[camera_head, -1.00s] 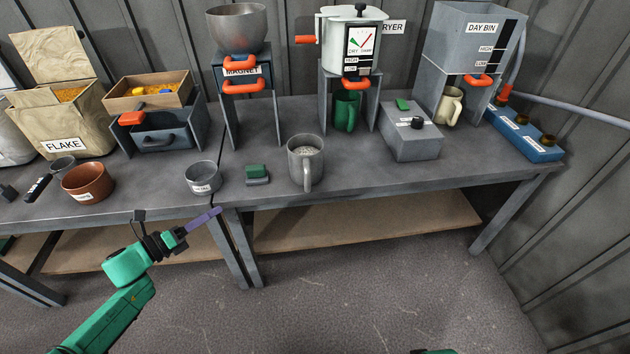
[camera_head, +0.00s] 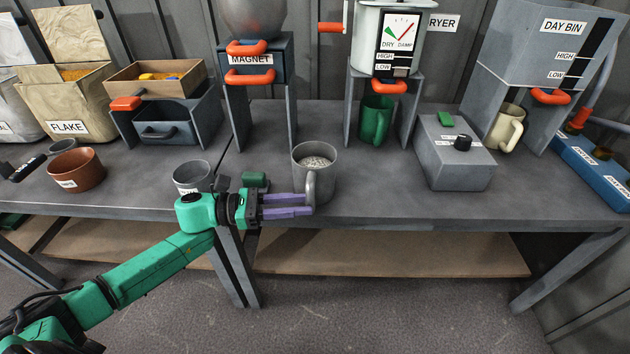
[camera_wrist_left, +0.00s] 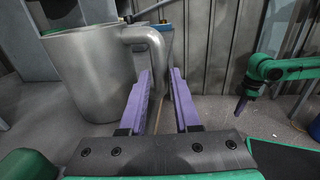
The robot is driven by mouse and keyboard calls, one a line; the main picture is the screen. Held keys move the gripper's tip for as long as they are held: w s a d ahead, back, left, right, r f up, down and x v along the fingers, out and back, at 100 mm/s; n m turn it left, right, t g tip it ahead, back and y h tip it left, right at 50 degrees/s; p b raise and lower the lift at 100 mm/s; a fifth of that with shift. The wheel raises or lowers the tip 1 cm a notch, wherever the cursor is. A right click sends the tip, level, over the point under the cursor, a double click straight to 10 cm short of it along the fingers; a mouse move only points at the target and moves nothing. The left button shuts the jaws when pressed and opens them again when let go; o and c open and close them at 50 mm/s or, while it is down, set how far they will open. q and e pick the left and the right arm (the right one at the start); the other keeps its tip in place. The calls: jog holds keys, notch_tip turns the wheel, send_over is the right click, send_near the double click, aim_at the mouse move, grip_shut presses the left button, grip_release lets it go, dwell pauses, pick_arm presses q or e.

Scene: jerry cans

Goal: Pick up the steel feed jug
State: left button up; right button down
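The steel feed jug (camera_head: 325,178) stands upright on the table, with pale grain-like contents inside. Its handle faces the front of the table. My left gripper (camera_head: 311,204) is open at the handle, its two purple fingers pointing right. In the left wrist view the jug (camera_wrist_left: 95,75) fills the left side. The handle (camera_wrist_left: 150,42) comes down by the fingertips (camera_wrist_left: 160,72), seemingly between or just beyond them; I cannot tell if they touch it. My right gripper (camera_wrist_left: 242,104) hangs at the right of the wrist view, too small to read.
A small grey cup (camera_head: 192,178) and a green-topped block (camera_head: 255,181) stand left of the jug, close to my left gripper. A grey control box (camera_head: 455,165) stands to the right. A green mug (camera_head: 375,120) sits under the dryer. Table between jug and box is clear.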

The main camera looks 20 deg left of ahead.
aim_at(325, 202)
pick_arm(q)
jog(key=x, duration=0.6)
jog(key=shift+a, duration=0.1)
grip_shut()
jog(key=shift+a, duration=0.1)
dwell(1.0)
